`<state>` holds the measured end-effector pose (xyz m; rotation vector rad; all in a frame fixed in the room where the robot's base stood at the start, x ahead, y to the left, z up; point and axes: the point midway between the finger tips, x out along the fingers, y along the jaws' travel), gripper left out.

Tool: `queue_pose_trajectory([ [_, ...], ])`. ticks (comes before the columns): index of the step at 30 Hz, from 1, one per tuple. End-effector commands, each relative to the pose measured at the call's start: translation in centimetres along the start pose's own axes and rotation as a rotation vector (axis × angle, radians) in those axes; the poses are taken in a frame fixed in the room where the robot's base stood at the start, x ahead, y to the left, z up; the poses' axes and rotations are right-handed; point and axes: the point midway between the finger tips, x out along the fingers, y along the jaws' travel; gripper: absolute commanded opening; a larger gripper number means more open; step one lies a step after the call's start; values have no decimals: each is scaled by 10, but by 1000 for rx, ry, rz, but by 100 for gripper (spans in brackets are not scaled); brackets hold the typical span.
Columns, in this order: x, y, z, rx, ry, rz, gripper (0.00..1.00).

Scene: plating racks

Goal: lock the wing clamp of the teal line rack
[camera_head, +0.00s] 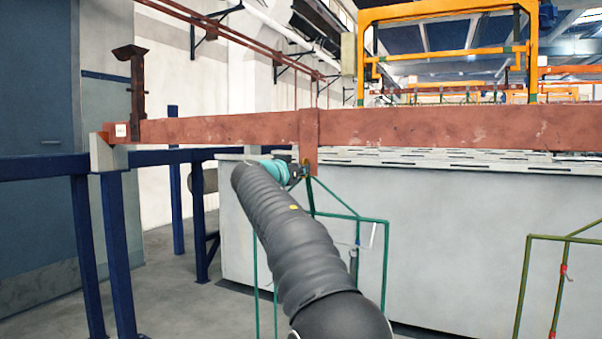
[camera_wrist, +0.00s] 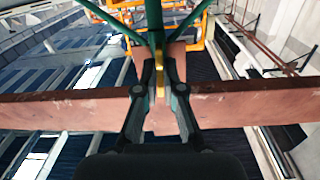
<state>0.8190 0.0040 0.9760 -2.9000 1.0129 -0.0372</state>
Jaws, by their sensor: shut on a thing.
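The teal line rack (camera_head: 386,265) is a thin green-teal wire frame hanging below the red-brown beam, under its downward plate (camera_head: 309,160). Its teal bars also show at the top of the wrist view (camera_wrist: 155,18). My gripper (camera_head: 302,172) is up at the rack's top, by the lower end of that plate. In the wrist view my gripper's fingers (camera_wrist: 160,62) are closed in on a narrow brass-yellow piece, seemingly the wing clamp (camera_wrist: 160,90), at the beam. The fingers hide most of the clamp, so its turn angle cannot be told.
The long red-brown beam (camera_head: 220,129) crosses above my arm and rests on a blue stand (camera_head: 118,240) at left. A grey tank (camera_head: 450,215) stands behind the rack. An olive-green rack (camera_head: 524,285) with red clips hangs at right. Floor at left is open.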

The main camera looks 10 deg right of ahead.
Motion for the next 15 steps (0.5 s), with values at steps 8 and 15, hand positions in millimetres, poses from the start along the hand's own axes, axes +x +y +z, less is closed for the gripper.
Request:
queue_pose_trajectory([
  [8,0,0,0,-78,0,0,0],
  [15,0,0,0,-92,0,0,0],
])
